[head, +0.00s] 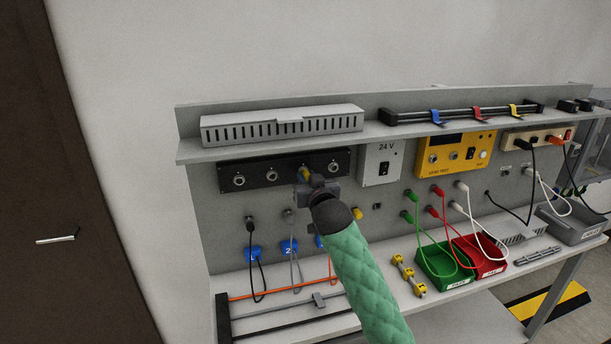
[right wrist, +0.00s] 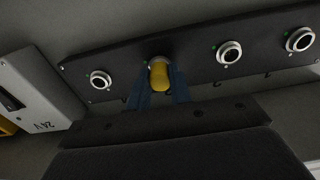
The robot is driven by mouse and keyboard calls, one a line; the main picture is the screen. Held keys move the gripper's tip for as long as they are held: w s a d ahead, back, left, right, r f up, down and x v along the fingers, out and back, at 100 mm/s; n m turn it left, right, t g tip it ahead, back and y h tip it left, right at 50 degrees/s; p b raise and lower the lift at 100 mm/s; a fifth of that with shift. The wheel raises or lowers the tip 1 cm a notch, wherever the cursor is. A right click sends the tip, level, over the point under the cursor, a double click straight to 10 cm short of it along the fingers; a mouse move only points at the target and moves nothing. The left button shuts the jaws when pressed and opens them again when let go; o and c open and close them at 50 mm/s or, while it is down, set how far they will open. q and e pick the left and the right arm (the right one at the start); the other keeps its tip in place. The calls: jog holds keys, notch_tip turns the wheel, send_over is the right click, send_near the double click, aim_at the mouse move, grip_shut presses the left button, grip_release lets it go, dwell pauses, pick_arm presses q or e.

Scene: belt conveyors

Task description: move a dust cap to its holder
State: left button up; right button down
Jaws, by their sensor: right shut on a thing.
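The yellow dust cap (right wrist: 160,76) is between the blue fingertips of my right gripper (right wrist: 160,92) in the right wrist view, with the gripper shut on it. It sits at one round socket of the black connector strip (right wrist: 195,66); I cannot tell whether it touches the socket. In the head view a bit of the cap (head: 304,173) shows above my right gripper (head: 311,184), at the strip's third socket from the left. Another yellow piece (head: 357,213) sits on the grey panel. I cannot tell which part is the holder. My left gripper is not in view.
A 24 V box (head: 380,165) and a yellow instrument (head: 457,153) are right of the strip. A shelf with a slotted grey cover (head: 282,126) overhangs it. Cables hang below.

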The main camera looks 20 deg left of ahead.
aim_at(307, 178)
jog(key=shift+s, duration=0.1)
jog(key=shift+p+v, duration=0.75)
jog(key=shift+v, duration=1.75)
